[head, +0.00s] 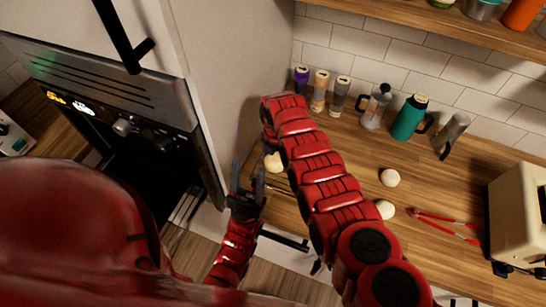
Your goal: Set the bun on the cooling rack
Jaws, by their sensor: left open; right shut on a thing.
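A pale round bun (272,161) shows beside my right arm, partly hidden by it. Two more pale round buns lie on the wooden counter, one further back (390,177) and one nearer (385,209), close to the arm. Thin dark lines beside the arm may be part of the cooling rack, but I cannot tell. My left gripper (248,188) points up in front of the counter's left part, its two dark fingers apart with nothing seen between them. My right arm reaches over the counter; its gripper is hidden behind the arm, and so is anything it holds.
An oven (125,125) in a tall cabinet stands at left. Bottles (320,90), a glass press (375,107), a teal jug (410,118) and a grey container (452,132) stand along the wall. Red tongs (447,225) and a cream toaster (518,215) are at right.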

